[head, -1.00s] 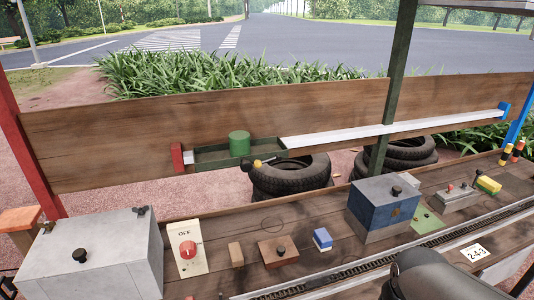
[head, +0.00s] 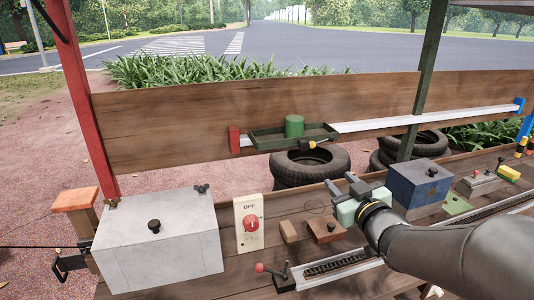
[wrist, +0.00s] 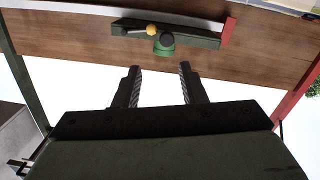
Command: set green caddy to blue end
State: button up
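The green caddy (head: 270,143) is a shallow tray at the left end of a pale rail (head: 400,122) on the wooden back board. It holds a green cylinder (head: 294,126), and a dark knob and yellow-tipped piece show at its front. A red block (head: 234,139) marks the rail's left end and a blue block (head: 520,104) its right end. My gripper (head: 345,186) is in front of and below the caddy, apart from it. In the wrist view my gripper (wrist: 158,78) is open and empty, with the caddy (wrist: 200,38) beyond the fingertips, near the red block (wrist: 228,30).
The bench below carries a grey box (head: 160,245), a red-knob OFF switch (head: 250,224), small wooden blocks (head: 326,232) and a blue-grey box (head: 419,190). Tyres (head: 310,165) lie behind it. The rail right of the caddy is clear, with a green post (head: 427,80) in front.

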jog(key=a, duration=0.1)
jog(key=p, duration=0.3)
send_near(305, 147)
jog(key=shift+y, duration=0.4)
jog(key=x, duration=0.9)
jog(key=shift+d, duration=0.25)
grip_shut()
